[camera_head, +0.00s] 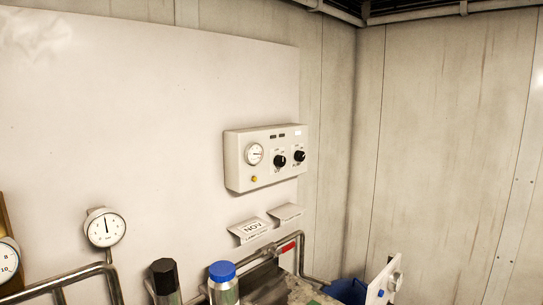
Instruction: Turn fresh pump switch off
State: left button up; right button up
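A white control box (265,184) is mounted on the white wall panel right of the middle. It has two black rotary knobs on its front, a left knob (280,161) and a right knob (300,156). Small labels sit by the knobs, too small to read, so I cannot tell which is the fresh pump switch or how either is set. A round gauge (254,154) and a small yellow button (254,179) are on the left of the box. Neither of my grippers shows in the head view, and nothing touches the box.
A pressure gauge (105,227) stands on metal piping at lower left. A black-capped bottle (164,276) and a blue-capped bottle (223,283) stand below. A red-handled valve (287,248) is on a pipe. A white panel (384,283) stands at lower right. The space before the box looks clear.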

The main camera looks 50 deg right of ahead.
aim_at(300, 156)
jog(key=l+z, duration=0.4)
jog(key=i+l+z, duration=0.15)
jog(key=l+z, duration=0.3)
jog(key=i+l+z, duration=0.15)
jog(key=l+z, duration=0.25)
